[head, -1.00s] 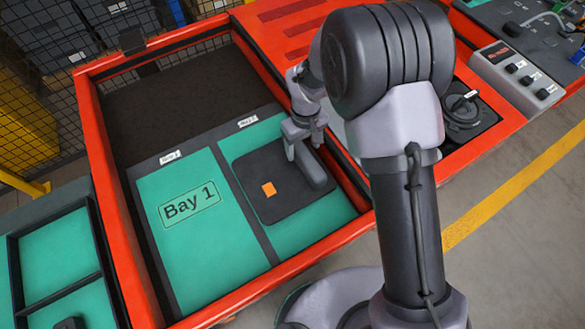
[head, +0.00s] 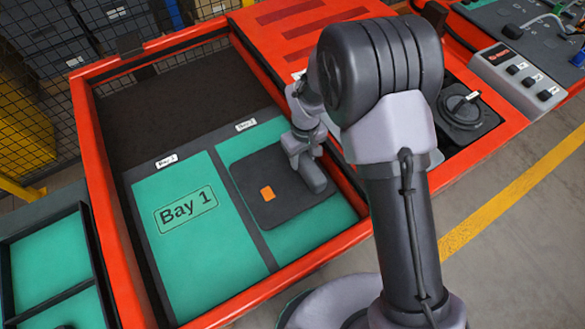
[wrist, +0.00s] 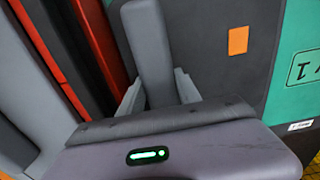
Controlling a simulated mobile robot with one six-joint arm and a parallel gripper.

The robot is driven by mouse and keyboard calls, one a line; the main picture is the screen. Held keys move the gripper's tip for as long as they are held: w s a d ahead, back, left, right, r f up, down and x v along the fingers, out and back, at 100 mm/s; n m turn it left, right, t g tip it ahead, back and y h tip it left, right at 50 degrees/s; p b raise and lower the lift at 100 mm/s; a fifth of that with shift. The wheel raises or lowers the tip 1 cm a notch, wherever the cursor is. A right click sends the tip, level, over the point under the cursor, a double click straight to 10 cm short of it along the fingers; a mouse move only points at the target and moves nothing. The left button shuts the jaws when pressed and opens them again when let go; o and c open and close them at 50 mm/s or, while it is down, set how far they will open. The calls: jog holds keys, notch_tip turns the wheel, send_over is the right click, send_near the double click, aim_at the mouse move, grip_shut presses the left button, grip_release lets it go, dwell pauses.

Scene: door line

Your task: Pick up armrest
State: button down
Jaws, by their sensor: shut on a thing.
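The armrest (head: 315,177) is a grey, rounded bar at the right side of a dark panel in the right-hand bay. My gripper (head: 303,153) reaches down over the far part of it and hides that part. In the wrist view, the armrest (wrist: 150,45) runs away from between the two pale fingers of my gripper (wrist: 158,90), which are shut on it. Its near end is hidden behind the gripper body. I cannot tell whether it is clear of the panel.
The dark panel (head: 257,207) with an orange tag (head: 267,194) lies on green lining. Bay 1 (head: 190,255), to its left, is empty. The red frame (head: 100,200) has raised edges, with its right wall close beside the armrest. A black knob unit (head: 465,108) stands further right.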

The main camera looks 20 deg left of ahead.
jog(key=shift+r, duration=0.15)
jog(key=shift+r, duration=0.3)
notch_tip(320, 180, up, 3)
jog(key=shift+r+p, duration=0.1)
jog(key=shift+p, duration=1)
jog(key=s+a+r+p, duration=0.2)
jog(key=s+p, duration=0.1)
jog(key=s, duration=1.3)
notch_tip(320, 180, up, 18)
jog(key=p, duration=1.3)
jog(key=shift+a+p, duration=0.2)
jog(key=shift+p, duration=0.1)
jog(key=shift+w+r, duration=0.1)
jog(key=shift+w, duration=0.1)
